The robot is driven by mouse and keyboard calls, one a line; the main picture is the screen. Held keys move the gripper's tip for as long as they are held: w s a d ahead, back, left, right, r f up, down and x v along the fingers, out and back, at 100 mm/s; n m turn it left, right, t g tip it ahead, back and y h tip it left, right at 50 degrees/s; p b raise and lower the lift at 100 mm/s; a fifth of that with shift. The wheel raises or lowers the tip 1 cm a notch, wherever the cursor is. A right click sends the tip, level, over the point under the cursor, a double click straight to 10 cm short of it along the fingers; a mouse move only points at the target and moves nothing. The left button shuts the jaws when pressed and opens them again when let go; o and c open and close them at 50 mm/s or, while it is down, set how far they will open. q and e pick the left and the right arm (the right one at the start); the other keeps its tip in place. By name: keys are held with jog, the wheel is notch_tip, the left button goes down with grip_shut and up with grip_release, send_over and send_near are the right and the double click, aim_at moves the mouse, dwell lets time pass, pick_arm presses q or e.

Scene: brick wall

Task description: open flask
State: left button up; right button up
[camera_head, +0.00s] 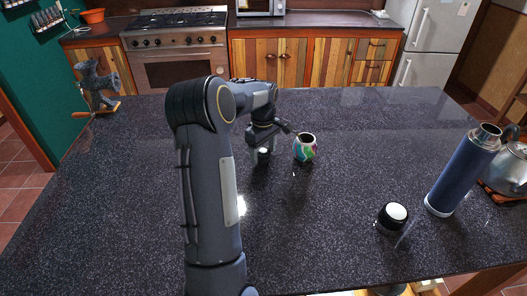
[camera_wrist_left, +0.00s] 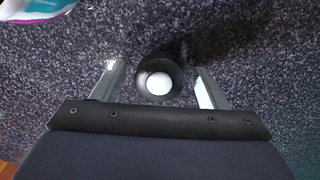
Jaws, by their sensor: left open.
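A tall blue flask (camera_head: 463,172) with a steel neck stands upright at the right of the counter; its top looks uncapped. A black cap-like piece with a white top (camera_head: 392,218) rests on the counter left of the flask. A second small dark round piece with a white top (camera_head: 263,153) is under my left gripper (camera_head: 264,148). In the left wrist view this dark round piece (camera_wrist_left: 158,82) lies between the open fingers of my left gripper (camera_wrist_left: 157,72), with visible gaps on both sides. My right gripper is not in view.
A colourful patterned cup (camera_head: 305,149) stands just right of my left gripper. A metal kettle (camera_head: 508,170) stands behind the flask at the right edge. A grey meat grinder (camera_head: 96,88) is at the far left corner. The dark counter (camera_head: 330,240) is clear in the middle front.

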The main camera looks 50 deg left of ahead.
aim_at(263, 150)
pick_arm(q)
notch_tip(263, 150, up, 12)
jog(key=s+d+r+m+t, duration=0.1)
jog(key=s+d+r+m, duration=0.15)
jog(key=d, duration=0.25)
jog(key=s+d+r+m+t, duration=0.1)
jog(key=s+d+m, duration=0.15)
jog(key=d, duration=0.25)
jog(key=s+d+f+m+t+h, duration=0.1)
jog(key=s+d+f+m, duration=0.2)
jog(key=s+d+m, duration=0.3)
jog(key=s+d+f+m+t+h, duration=0.2)
jog(key=s+d+f+m, duration=0.2)
jog(key=s+d, duration=0.6)
jog(key=d+m, duration=0.2)
jog(key=d, duration=0.3)
jog(key=shift+s+t+h, duration=0.15)
jog(key=shift+t+h, duration=0.15)
